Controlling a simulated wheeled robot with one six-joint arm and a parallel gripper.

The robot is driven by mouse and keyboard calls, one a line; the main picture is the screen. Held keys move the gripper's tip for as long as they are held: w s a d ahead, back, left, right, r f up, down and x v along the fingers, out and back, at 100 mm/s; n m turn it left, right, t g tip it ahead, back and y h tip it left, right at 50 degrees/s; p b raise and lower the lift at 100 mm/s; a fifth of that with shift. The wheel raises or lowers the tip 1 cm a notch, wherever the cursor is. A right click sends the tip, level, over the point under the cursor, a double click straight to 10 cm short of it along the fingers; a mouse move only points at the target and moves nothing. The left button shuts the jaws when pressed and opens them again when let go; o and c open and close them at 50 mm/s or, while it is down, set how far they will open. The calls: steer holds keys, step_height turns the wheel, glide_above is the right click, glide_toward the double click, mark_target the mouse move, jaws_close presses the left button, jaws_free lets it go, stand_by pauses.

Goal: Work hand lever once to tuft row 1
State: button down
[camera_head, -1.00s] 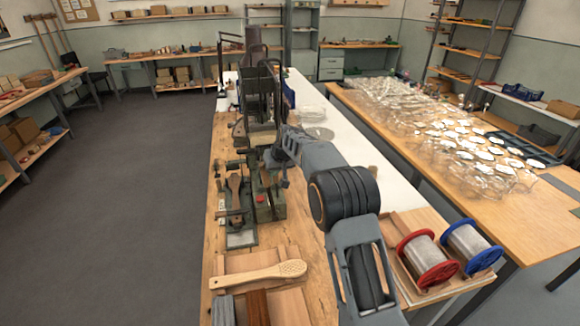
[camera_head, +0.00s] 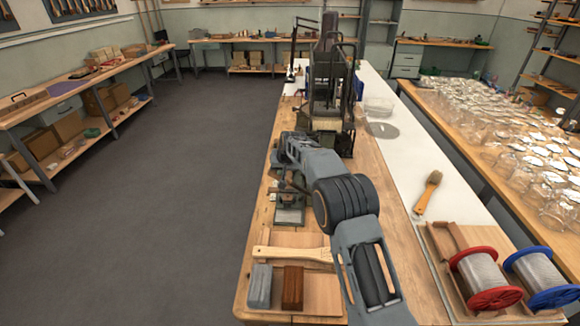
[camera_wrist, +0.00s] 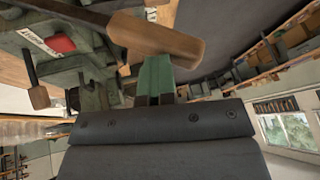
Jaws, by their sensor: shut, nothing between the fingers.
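The green tufting machine (camera_head: 331,95) stands on the workbench, in the middle of the head view. In the wrist view a grey bar with a wooden grip (camera_wrist: 158,38), apparently the hand lever, crosses just beyond my fingertips. My gripper (camera_wrist: 158,78) is shut and empty, its green fingers close below the grip; I cannot tell whether they touch it. The machine's green body with a red button (camera_wrist: 60,44) is at upper left in that view. In the head view my arm hides the gripper and lever. A lower fixture (camera_head: 289,212) sits in front of the machine.
A wooden brush body (camera_head: 290,253) lies on a board at the bench front, near a grey block (camera_head: 259,287) and a brown block (camera_head: 292,287). A finished brush (camera_head: 428,192), a red spool (camera_head: 483,281) and a blue spool (camera_head: 538,275) lie right. The floor left is clear.

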steer(key=shift+s+a+f, duration=0.3)
steer(key=shift+a+f, duration=0.3)
steer(key=shift+f, duration=0.3)
steer(key=shift+d, duration=0.1)
steer(key=shift+d+r, duration=0.2)
steer(key=shift+r, duration=0.3)
steer(key=r, duration=0.1)
steer(key=d+r, duration=0.2)
steer(key=r, duration=0.1)
steer(key=shift+d+p, duration=0.1)
steer(key=shift+p, duration=0.2)
steer(key=s+a+r+b, duration=0.1)
steer(key=s+a+r, duration=0.2)
steer(key=r, duration=0.5)
steer(key=shift+a+b, duration=0.4)
steer(key=shift+a, duration=0.25)
steer(key=shift+s, duration=0.1)
